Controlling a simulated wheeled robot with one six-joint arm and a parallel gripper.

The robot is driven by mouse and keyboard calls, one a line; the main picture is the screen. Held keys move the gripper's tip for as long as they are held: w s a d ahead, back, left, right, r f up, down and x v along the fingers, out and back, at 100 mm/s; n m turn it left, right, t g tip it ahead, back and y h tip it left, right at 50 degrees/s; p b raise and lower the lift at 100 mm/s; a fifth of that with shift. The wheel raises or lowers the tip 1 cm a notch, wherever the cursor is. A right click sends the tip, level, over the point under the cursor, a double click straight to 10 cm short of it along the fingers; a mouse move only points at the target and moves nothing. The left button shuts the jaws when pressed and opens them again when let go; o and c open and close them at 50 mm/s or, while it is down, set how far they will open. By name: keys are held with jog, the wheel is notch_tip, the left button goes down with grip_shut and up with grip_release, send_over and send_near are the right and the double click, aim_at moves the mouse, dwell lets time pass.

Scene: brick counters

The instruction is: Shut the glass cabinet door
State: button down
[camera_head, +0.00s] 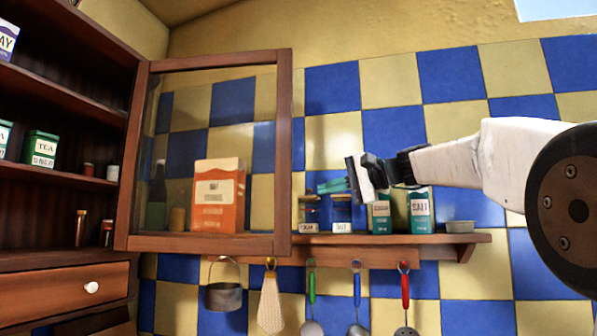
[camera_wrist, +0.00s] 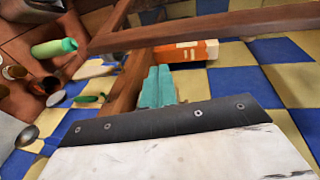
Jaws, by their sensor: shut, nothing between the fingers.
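The glass cabinet door (camera_head: 284,150) is a brown wooden frame with a clear pane. It stands open, swung out to the right of the dark wooden cabinet (camera_head: 65,92). Its frame also crosses the wrist view as a wooden bar (camera_wrist: 205,28). My gripper (camera_head: 330,186) has teal fingers, shut and empty. In the head view it is right of the door's free upright, above the wall shelf. In the wrist view the teal fingertips (camera_wrist: 158,82) lie close to wooden bars; I cannot tell whether they touch.
A wall shelf (camera_head: 390,239) holds jars, tins and a small metal dish (camera_head: 460,227). An orange box (camera_head: 219,196) shows through the glass. Utensils hang below, including a red-handled one (camera_head: 405,290). The cabinet shelves hold a green tea tin (camera_head: 41,149) and small bottles. A drawer (camera_head: 60,290) lies below.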

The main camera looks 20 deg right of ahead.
jog(key=w+d+r+t+y, duration=0.1)
jog(key=w+d+r, duration=0.2)
jog(key=r, duration=0.2)
jog(key=x, duration=0.9)
jog(key=shift+s+a+r, duration=0.15)
jog(key=shift+s+a, duration=0.15)
jog(key=shift+s, duration=0.3)
jog(key=shift+s+a+r, duration=0.1)
jog(key=shift+s+a, duration=0.2)
jog(key=shift+s, duration=0.25)
jog(key=shift+s+a+r, duration=0.15)
jog(key=shift+s+a, duration=0.15)
jog(key=shift+s, duration=0.3)
